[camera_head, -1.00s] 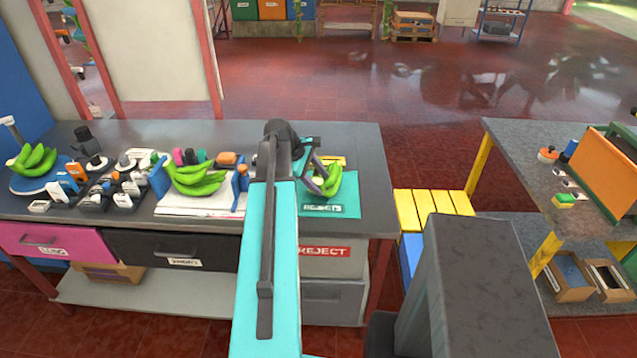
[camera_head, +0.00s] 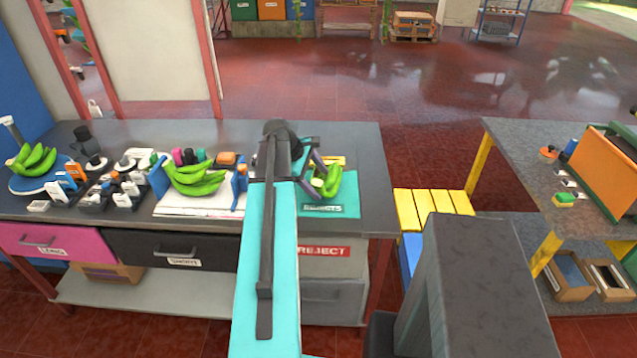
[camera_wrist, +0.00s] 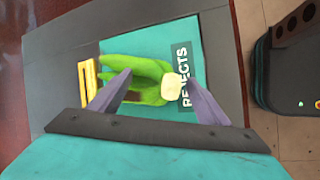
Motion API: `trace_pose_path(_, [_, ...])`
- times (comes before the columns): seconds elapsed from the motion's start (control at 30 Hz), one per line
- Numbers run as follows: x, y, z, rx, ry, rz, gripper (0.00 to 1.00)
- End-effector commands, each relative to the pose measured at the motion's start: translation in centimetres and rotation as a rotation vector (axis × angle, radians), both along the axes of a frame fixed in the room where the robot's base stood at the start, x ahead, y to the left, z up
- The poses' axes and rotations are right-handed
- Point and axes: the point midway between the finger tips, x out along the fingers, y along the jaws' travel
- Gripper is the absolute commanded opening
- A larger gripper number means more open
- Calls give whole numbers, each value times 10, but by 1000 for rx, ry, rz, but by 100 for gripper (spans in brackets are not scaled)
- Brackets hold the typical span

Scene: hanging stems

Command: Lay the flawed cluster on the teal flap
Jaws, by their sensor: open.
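A green banana cluster (camera_head: 328,181) lies on the teal flap (camera_head: 340,207), which is marked REJECTS, at the right end of the bench. In the wrist view the cluster (camera_wrist: 146,78) shows its pale cut crown toward the lettering, on the flap (camera_wrist: 207,50). My gripper (camera_head: 317,170) is at the cluster's left side in the head view. In the wrist view my gripper (camera_wrist: 155,92) has its fingers spread apart, with part of the cluster between or just beyond them. I cannot tell whether a finger touches it.
Another green cluster (camera_head: 196,178) rests on a white sheet between blue uprights, left of my arm. A third cluster (camera_head: 35,160) sits on a blue round plate at the far left. Small bottles and tools crowd the bench between them. A yellow strip (camera_wrist: 88,78) lies beside the flap.

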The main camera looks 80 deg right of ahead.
Motion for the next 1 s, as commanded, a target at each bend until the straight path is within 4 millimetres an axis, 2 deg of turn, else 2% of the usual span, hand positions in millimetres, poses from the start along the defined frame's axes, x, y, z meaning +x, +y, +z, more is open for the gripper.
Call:
trace_pose_path(0.27, [9, 5, 18, -3, 0, 1, 70])
trace_pose_path(1.0, [45, 28, 93, -4, 0, 2, 70])
